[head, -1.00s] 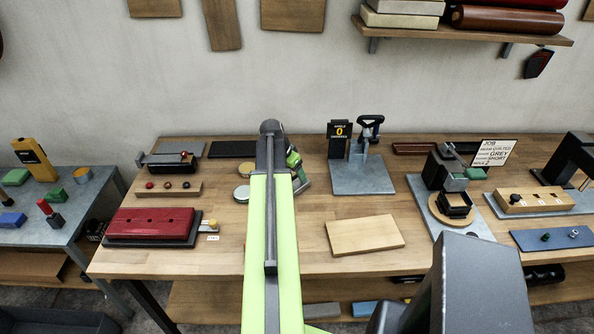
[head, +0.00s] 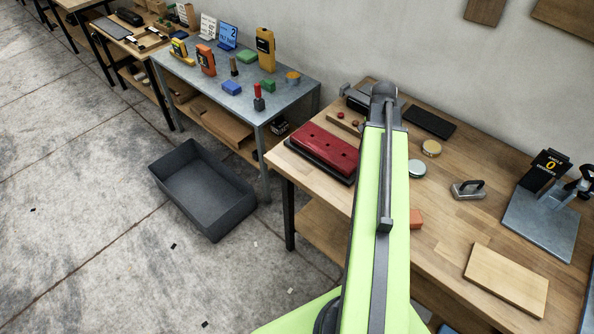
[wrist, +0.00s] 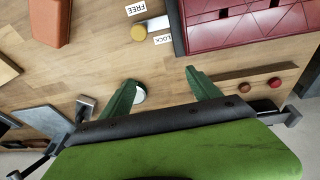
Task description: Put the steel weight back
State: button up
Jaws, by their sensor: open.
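A grey metal block with a handle (head: 468,189), which I take for the steel weight, rests on the wooden bench, right of my arm and left of the angle stand. Part of it seems to show in the wrist view (wrist: 86,107), left of my gripper. My gripper (wrist: 160,78) is open, its two green fingers apart with nothing held between them. A round silver tin (wrist: 140,96) shows on the bench beyond the left finger; it also shows in the head view (head: 416,169). In the head view the gripper is hidden behind my arm.
A red slotted block (head: 326,148) lies left of my arm. An orange block (head: 416,219), a pale board (head: 506,279), a yellow tin (head: 431,148) and the angle stand (head: 545,215) are also on the bench. A grey bin (head: 203,188) stands on the floor at left.

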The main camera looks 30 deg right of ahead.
jog(key=w+a+n+y, duration=0.1)
jog(key=a+n, duration=0.3)
jog(key=a, duration=1)
jog(key=w+a+n+y, duration=0.1)
jog(key=w+a+n, duration=0.3)
jog(key=a, duration=1)
jog(key=w+a+n, duration=0.2)
jog(key=a+n, duration=0.4)
jog(key=a, duration=0.8)
jog(key=shift+w+a+f+y, duration=0.15)
jog(key=shift+a+f+y, duration=0.2)
jog(key=shift+f+y, duration=0.05)
